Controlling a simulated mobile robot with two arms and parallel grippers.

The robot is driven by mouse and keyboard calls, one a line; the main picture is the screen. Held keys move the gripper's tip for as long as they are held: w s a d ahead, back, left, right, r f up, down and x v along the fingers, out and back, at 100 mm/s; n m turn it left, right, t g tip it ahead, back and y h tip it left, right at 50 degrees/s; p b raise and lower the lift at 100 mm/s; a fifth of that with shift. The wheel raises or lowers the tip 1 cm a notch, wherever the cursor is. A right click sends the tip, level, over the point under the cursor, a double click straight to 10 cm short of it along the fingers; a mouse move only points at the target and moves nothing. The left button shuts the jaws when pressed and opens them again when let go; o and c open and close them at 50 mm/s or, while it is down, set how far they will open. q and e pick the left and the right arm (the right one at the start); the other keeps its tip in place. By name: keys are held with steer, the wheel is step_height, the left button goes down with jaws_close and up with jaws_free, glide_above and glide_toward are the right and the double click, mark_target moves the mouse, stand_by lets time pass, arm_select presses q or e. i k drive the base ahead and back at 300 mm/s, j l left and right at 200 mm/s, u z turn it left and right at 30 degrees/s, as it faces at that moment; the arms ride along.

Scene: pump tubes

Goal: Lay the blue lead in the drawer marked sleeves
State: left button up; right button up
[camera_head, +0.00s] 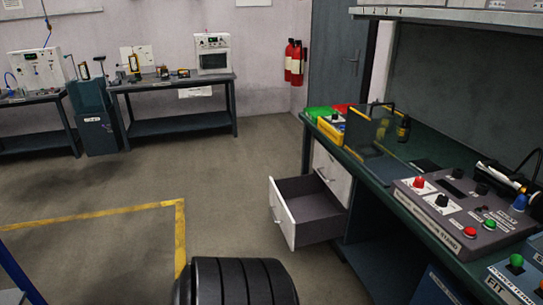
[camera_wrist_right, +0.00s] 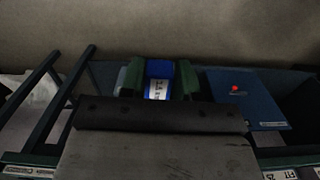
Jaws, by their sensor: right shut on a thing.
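In the right wrist view my right gripper (camera_wrist_right: 159,82) is shut on a blue piece (camera_wrist_right: 160,68) with a white label. The lower part of the piece is hidden, so I cannot tell whether it is the blue lead. In the head view a drawer (camera_head: 280,215) under the right-hand bench is pulled out, and its visible inside looks empty. No drawer marking is readable from here. Neither gripper shows in the head view.
The wrist view shows a blue box (camera_wrist_right: 245,105) with a red light. Open floor (camera_head: 230,175) lies left of the drawer.

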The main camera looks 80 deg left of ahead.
mark_target(300, 212)
steer(key=j+u, duration=0.15)
steer(key=u, duration=0.25)
steer(key=j+u, duration=0.2)
steer(key=u, duration=0.25)
steer(key=i+j+u, duration=0.1)
steer(key=u, duration=0.3)
steer(key=j+u, duration=0.15)
steer(key=u, duration=0.25)
steer(key=i+j, duration=1.55)
steer(key=k+j+u, duration=0.05)
steer(key=j, duration=0.05)
